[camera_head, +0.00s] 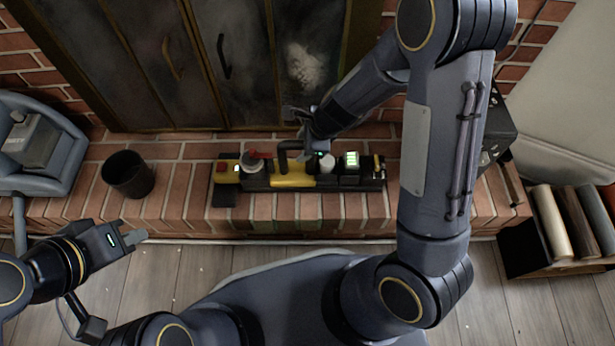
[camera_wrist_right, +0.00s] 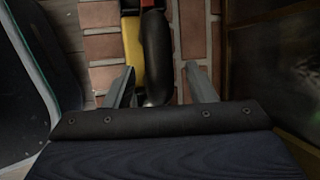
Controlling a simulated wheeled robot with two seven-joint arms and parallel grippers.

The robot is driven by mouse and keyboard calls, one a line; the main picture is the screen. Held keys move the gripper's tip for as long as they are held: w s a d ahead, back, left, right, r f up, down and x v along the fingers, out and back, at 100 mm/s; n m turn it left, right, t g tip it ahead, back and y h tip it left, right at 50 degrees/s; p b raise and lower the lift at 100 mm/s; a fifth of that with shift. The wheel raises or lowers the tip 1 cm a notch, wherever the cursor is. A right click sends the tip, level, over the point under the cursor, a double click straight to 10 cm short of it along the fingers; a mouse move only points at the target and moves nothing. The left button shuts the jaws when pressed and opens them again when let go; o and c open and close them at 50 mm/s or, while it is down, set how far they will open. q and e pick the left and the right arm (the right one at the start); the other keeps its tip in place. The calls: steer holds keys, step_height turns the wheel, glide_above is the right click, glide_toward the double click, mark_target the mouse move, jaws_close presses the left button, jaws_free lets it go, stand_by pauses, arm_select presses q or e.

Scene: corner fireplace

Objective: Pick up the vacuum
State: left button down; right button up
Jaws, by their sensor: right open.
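The vacuum (camera_head: 291,181) is a long yellow and black device lying on the brick hearth, in the middle of the head view. My right gripper (camera_head: 311,152) is over its back side, near the black handle; my own arm partly covers this spot. In the right wrist view, the right gripper (camera_wrist_right: 161,88) is open, with its two fingers apart. The vacuum's black handle (camera_wrist_right: 157,52) and yellow body (camera_wrist_right: 132,42) show between and beyond the fingers; I cannot tell whether they touch. My left gripper (camera_head: 132,238) is away to the left, above the floor in front of the hearth, and its opening is unclear.
A black cup (camera_head: 128,175) stands on the hearth to the left, near a blue-grey machine (camera_head: 40,150). Fireplace doors (camera_head: 200,60) rise close behind the vacuum. A dark box (camera_head: 497,135) stands at the right, and a crate of rolls (camera_head: 520,255) stands on the floor.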

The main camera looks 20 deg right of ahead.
jaws_close()
stand_by(0.3)
stand_by(1.1)
steer(key=shift+r, duration=0.15)
